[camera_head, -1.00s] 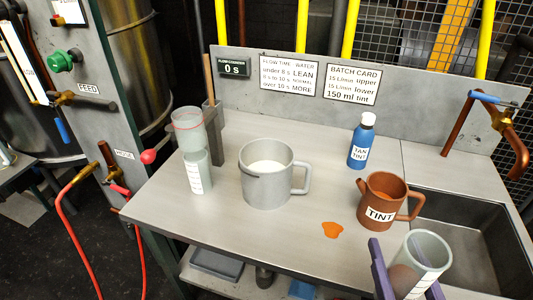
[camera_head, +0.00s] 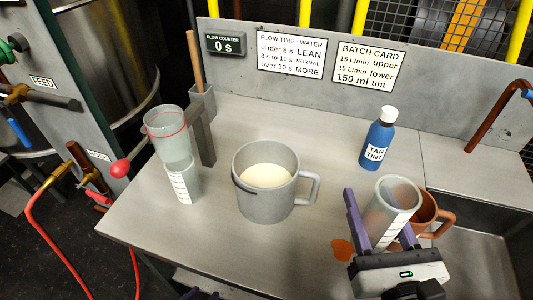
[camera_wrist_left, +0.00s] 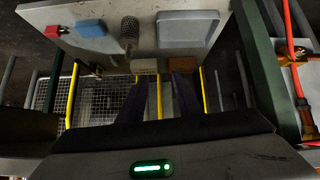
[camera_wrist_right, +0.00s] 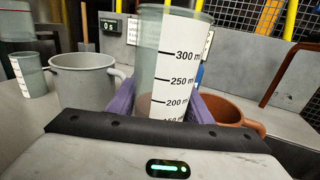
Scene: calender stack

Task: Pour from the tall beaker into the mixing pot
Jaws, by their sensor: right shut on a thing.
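The tall beaker (camera_head: 378,215) is clear, with a white scale strip and brownish liquid low inside. My right gripper (camera_head: 377,222) is shut on it and holds it about upright, in front of the tint jug; it also fills the middle of the right wrist view (camera_wrist_right: 178,70). The grey mixing pot (camera_head: 262,205) stands on the counter to the left of the beaker, apart from it, with cream liquid inside and its handle to the right.
A blue tint bottle (camera_head: 378,143) stands behind. A clear cup on a stand (camera_head: 170,135) and a marked beaker (camera_head: 184,184) are at left. Counter between pot and bottle is clear.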

